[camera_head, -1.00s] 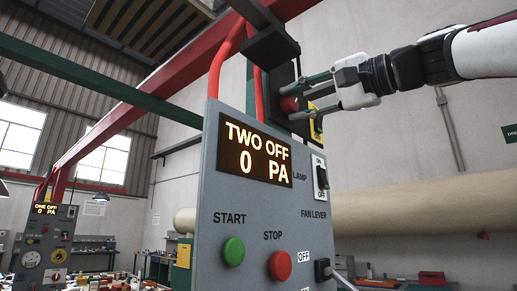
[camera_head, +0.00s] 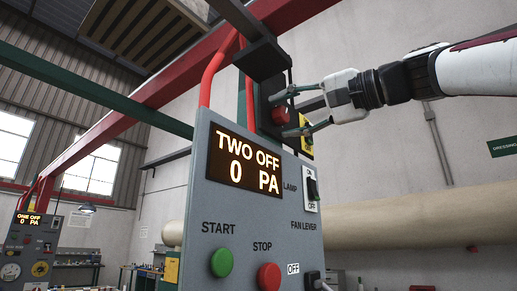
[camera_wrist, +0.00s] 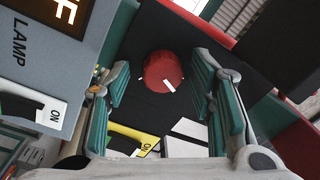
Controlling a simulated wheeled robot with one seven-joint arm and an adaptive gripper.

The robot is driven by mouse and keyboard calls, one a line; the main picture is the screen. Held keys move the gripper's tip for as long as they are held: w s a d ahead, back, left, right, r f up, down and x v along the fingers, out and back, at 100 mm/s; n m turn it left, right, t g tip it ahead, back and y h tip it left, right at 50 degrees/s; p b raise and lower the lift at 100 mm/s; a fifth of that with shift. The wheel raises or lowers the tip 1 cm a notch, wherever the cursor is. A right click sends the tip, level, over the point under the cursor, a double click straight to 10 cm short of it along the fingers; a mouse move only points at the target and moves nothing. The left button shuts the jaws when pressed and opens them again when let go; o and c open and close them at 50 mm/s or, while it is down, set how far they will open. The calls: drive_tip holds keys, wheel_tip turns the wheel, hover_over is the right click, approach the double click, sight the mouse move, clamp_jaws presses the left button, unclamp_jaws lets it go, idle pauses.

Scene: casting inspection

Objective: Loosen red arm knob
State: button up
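The red knob (camera_wrist: 163,70) sits on a black plate, with a white mark on its face. It shows between my gripper's two fingers in the wrist view, a little beyond the fingertips. My gripper (camera_head: 290,113) is open, one finger above and one below the knob. I cannot tell whether either finger touches the knob.
A grey control panel (camera_head: 225,190) reading "TWO OFF 0 PA" stands just below and left, with a green start button (camera_head: 221,263), a red stop button (camera_head: 269,277) and a lamp switch (camera_head: 312,190). A red beam (camera_head: 140,90) runs overhead. Right of the arm is open.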

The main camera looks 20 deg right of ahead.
drive_tip(key=v, duration=1.2)
idle(0.6)
